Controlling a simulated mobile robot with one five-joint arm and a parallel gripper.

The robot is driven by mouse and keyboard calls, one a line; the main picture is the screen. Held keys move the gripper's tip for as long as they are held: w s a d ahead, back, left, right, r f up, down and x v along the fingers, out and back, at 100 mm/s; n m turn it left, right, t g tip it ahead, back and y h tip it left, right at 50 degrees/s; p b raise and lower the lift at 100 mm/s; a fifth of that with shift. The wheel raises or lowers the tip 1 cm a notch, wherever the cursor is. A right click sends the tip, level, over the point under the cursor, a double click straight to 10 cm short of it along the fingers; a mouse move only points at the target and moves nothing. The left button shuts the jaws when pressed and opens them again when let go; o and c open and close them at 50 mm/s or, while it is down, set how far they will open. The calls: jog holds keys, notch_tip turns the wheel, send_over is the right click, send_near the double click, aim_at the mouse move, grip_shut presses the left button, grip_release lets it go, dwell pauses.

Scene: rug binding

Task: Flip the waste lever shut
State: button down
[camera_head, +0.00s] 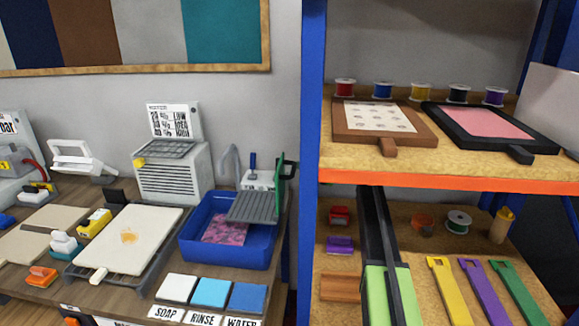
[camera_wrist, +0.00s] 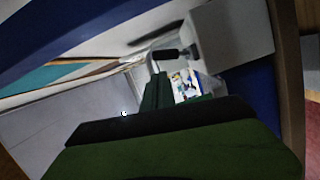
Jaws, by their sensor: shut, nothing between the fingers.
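A small upright lever with a dark blue grip (camera_head: 253,161) stands behind the blue wash tub (camera_head: 187,243), beside a small white label (camera_head: 255,180). It looks like the waste lever, but the label is too small to read surely. In the wrist view, a dark grip (camera_wrist: 166,53) shows beyond my gripper; I cannot tell surely that it is the same lever. My gripper (camera_wrist: 156,92) is shut and empty, dark green in the wrist view's foreground. Whether it touches anything is unclear. A green and black piece (camera_head: 283,176) at the tub's right may be my gripper.
A grey ribbed rack (camera_head: 253,207) lies across the tub, which holds a pink patterned piece (camera_head: 226,229). A curved grey tap (camera_head: 229,158) stands behind. A blue shelf post (camera_head: 307,130) is close on the right. Soap, rinse and water pads (camera_head: 211,292) are in front.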

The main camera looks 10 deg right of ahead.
jog(key=v, duration=0.3)
jog(key=shift+d+r, duration=0.1)
jog(key=shift+d, duration=0.25)
